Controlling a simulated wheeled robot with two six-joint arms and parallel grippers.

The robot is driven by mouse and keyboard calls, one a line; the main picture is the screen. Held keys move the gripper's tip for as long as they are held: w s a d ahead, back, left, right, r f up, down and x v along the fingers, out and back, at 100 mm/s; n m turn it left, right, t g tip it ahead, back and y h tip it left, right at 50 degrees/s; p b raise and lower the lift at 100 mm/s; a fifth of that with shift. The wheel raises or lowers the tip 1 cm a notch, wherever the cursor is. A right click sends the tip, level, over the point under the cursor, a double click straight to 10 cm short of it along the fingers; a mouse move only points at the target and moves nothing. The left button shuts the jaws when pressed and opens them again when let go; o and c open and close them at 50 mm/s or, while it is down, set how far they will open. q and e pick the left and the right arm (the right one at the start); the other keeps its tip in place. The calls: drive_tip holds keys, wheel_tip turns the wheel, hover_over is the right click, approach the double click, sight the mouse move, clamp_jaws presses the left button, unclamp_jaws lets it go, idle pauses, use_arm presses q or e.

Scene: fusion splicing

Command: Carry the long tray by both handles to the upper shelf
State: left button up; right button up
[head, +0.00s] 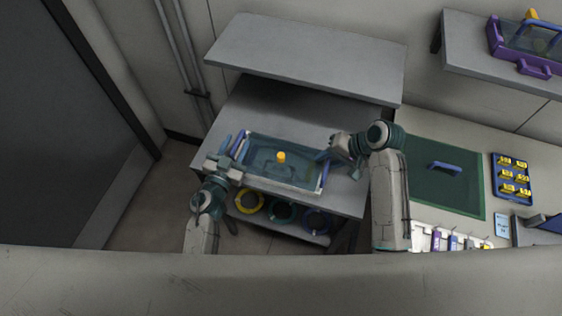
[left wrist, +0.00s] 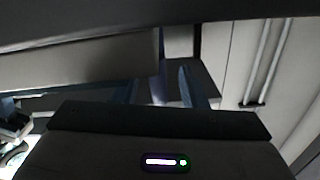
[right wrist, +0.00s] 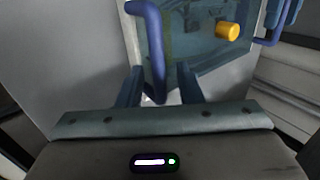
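The long tray (head: 255,183) sits on the grey lower surface, with a bluish see-through top and a yellow knob (head: 281,157). It has a blue handle at each end; the right one (right wrist: 155,50) shows clearly in the right wrist view. My right gripper (head: 335,157) is open, with that handle between its fingers and gaps visible beside it. My left gripper (head: 225,166) is at the tray's left end, near the left handle (head: 239,143). Its fingers look apart in the dark left wrist view, with a bluish bar between them. The upper shelf (head: 310,60) is a bare grey board behind and above.
Yellow (head: 249,201), green and purple rings lie beneath the tray's surface. To the right are a green mat (head: 425,200) with a blue handle, a blue tray of yellow pieces (head: 512,199), and a purple carrier (head: 533,69) on another shelf. The upper shelf overhangs the surface's back.

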use_arm(q)
drive_tip(key=shift+w, duration=0.1)
use_arm(e)
drive_tip(key=shift+a+f, duration=0.1)
use_arm(q)
drive_tip(key=shift+c, duration=0.2)
use_arm(e)
drive_tip(key=shift+c, duration=0.2)
use_arm(q)
clamp_jaws()
use_arm(e)
clamp_jaws()
use_arm(q)
drive_tip(key=shift+r, duration=0.1)
